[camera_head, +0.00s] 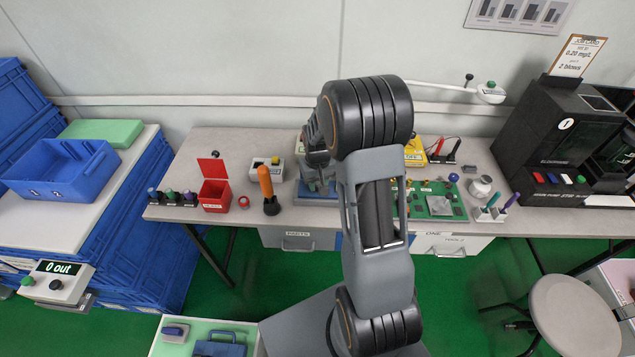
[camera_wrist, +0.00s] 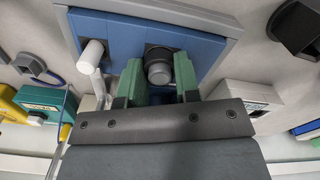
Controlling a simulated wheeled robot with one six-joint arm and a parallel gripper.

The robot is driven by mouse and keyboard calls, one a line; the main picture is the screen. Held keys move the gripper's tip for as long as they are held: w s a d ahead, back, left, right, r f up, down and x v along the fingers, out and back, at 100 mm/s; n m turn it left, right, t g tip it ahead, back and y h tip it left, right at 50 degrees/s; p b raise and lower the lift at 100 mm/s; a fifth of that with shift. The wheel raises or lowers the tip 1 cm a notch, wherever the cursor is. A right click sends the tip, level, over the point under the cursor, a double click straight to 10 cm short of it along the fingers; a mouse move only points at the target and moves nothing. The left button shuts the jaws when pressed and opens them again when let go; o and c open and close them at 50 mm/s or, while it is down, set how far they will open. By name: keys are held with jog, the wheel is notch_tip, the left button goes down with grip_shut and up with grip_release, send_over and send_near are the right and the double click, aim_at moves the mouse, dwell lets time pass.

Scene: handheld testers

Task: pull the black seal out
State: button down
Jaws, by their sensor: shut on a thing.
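In the wrist view, the black seal (camera_wrist: 158,73) is a short dark cylinder at a dark opening in the face of a blue block (camera_wrist: 112,45) with a grey frame. My gripper (camera_wrist: 159,82) has green fingers, one on each side of the seal, and is shut on it. I cannot tell how far the seal sits in its opening. A white cylindrical knob (camera_wrist: 91,54) is left of the seal on the same block. In the head view my arm hides most of this fixture and the seal; only a blue base (camera_head: 318,215) shows beside it.
A teal box (camera_wrist: 42,102) and a white box (camera_wrist: 245,100) flank the fingers in the wrist view. On the bench, a red bin (camera_head: 214,193) and an orange-handled tool (camera_head: 266,184) stand left, a green circuit board (camera_head: 432,200) right. A black tester (camera_head: 550,140) is far right.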

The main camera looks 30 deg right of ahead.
jog(key=shift+r+p, duration=2.1)
jog(key=shift+r, duration=0.9)
